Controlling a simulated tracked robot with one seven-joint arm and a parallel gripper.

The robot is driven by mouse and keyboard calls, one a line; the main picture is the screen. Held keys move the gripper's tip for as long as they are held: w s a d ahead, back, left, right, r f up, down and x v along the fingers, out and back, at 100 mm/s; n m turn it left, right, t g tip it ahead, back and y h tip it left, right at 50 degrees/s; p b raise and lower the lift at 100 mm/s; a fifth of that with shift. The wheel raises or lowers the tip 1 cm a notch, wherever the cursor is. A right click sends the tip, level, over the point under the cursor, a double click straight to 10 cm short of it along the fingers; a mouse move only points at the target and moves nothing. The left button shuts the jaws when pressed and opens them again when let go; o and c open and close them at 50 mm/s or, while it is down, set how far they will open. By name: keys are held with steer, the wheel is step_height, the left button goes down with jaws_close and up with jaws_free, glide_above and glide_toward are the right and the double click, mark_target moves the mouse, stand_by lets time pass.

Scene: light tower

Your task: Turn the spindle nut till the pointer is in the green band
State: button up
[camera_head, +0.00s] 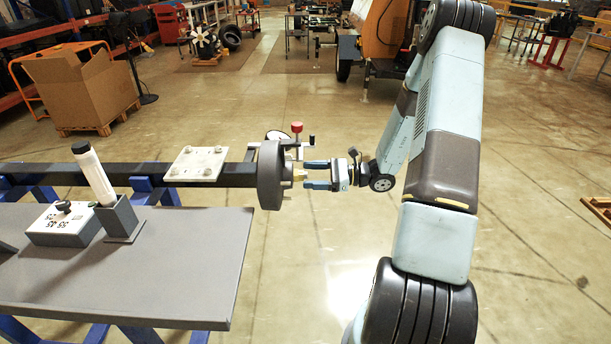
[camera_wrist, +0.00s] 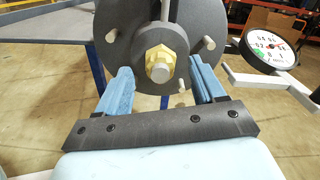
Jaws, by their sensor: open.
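The brass spindle nut (camera_wrist: 160,65) sits at the centre of the dark round hub (camera_wrist: 120,25) in the wrist view. It also shows in the head view (camera_head: 299,174). My gripper (camera_head: 314,174) is open in front of the hub. In the wrist view its two blue fingers (camera_wrist: 163,80) stand left and right of the nut, with clear gaps on both sides. The round white dial (camera_wrist: 270,47) is at the upper right of the wrist view. A little green shows low on its face and some red at its right. I cannot make out the pointer's exact place.
Studs (camera_wrist: 209,43) stick out of the hub around the nut. A red knob (camera_head: 297,127) stands above the hub's right side. A grey table (camera_head: 190,260) with a white box (camera_head: 62,228) and a holder (camera_head: 120,222) is at the left.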

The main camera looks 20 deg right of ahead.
steer(key=shift+x, duration=1.15)
steer(key=c, duration=1.1)
